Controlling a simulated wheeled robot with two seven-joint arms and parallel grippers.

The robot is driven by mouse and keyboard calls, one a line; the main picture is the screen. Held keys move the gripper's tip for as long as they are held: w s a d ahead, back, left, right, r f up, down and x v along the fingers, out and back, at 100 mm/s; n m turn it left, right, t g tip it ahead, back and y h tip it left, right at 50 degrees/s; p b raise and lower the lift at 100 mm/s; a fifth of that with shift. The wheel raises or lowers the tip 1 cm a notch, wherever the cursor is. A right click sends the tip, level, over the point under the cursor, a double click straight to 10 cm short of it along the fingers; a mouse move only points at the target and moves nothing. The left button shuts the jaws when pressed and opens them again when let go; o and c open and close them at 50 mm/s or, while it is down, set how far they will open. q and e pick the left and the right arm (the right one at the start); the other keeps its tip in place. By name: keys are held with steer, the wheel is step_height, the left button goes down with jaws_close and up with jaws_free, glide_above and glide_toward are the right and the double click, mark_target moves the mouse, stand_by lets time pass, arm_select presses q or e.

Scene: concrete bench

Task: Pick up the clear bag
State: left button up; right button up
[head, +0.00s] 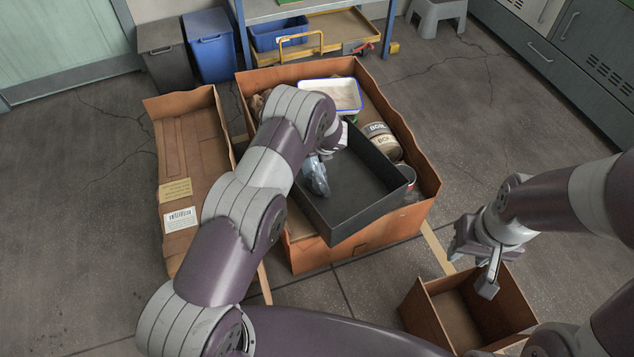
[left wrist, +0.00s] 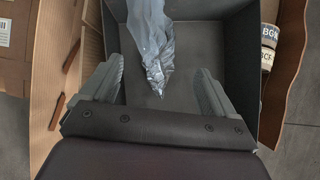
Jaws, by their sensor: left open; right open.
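The clear bag (head: 317,179) is a crumpled, bluish see-through bag lying in a dark grey tray (head: 368,188), near the tray's left side. In the left wrist view the bag (left wrist: 150,38) runs down from the top edge, its tapered end pointing between my fingers. My left gripper (left wrist: 158,92) is open and empty, with one finger on each side of the bag's tapered end; I cannot tell how far above it. In the head view my left arm hides part of the bag and most of that gripper. My right gripper (head: 474,263) is open and empty, away from the tray.
The tray sits tilted in a large open cardboard box (head: 350,241), with cans (head: 382,140) and a white blue-rimmed tray (head: 334,94) beside it. A small open carton (head: 455,316) stands below my right gripper. Tray walls surround the bag.

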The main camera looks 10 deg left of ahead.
arm_select(q)
steer(key=x, duration=0.2)
steer(key=b+x, duration=0.1)
steer(key=x, duration=0.1)
steer(key=shift+a+f, duration=0.3)
steer(key=shift+f, duration=0.05)
steer(key=shift+r, duration=0.15)
jaws_close()
